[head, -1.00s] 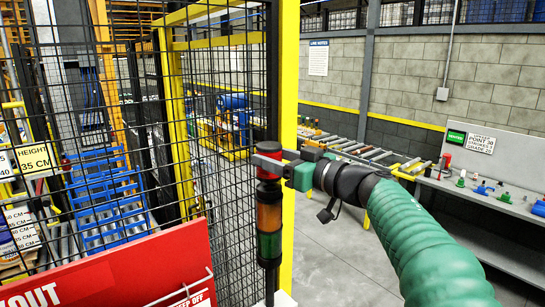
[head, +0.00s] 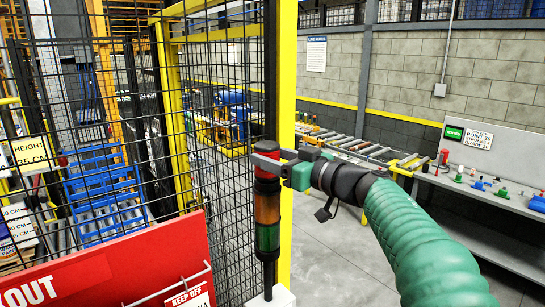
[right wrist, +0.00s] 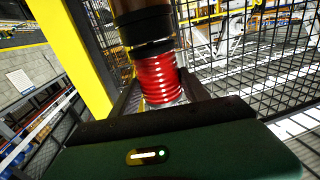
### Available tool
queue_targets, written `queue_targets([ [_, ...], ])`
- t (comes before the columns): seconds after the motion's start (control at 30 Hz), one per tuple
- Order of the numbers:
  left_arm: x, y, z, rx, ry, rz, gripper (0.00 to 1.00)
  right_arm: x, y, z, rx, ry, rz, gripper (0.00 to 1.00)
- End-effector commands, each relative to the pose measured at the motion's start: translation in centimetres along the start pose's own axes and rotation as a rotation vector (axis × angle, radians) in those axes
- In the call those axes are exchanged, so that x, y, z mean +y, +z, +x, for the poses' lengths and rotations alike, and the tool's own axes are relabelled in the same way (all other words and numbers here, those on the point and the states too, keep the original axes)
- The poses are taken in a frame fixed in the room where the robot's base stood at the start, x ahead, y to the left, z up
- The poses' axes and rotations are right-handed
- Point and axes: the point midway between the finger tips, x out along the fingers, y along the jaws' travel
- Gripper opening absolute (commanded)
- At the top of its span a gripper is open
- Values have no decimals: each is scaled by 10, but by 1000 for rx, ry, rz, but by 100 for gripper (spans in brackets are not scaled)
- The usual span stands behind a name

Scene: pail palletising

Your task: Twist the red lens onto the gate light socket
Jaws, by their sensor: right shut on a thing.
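The gate light is a stack with an amber section (head: 267,205) above a green section (head: 268,237), standing upright on a dark pole. The red lens (head: 266,147) is at the top of the stack, and its ribbed side fills the middle of the right wrist view (right wrist: 158,78). My right gripper (head: 268,162) comes in from the right and is shut on the red lens. In the right wrist view a dark collar (right wrist: 153,47) meets the lens. My left gripper is not in view.
A yellow post (head: 287,80) stands right behind the light. Black wire mesh (head: 225,180) fills the left side. A red sign board (head: 120,265) is at the lower left. A bench (head: 490,195) with small parts stands at the right. Open floor lies between.

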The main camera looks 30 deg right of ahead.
Motion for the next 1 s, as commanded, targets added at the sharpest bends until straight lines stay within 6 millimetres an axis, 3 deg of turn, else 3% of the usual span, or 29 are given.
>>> queue_targets([
  [0.2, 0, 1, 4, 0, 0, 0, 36, 0, 6, 0, 1, 0, 0, 7],
  [0.23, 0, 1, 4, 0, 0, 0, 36, 0, 6, 0, 1, 0, 0, 55],
  [0.4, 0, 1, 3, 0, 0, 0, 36, 0, 5, 0, 1, 0, 0, 77],
  [0.77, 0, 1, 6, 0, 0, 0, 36, 1, 7, -3, 0, 1, -1, 79],
  [0.87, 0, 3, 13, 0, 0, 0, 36, 1, 8, -17, 2, 3, -4, 79],
  [1.0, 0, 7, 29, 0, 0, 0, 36, 1, 11, -53, 4, 5, -4, 79],
])
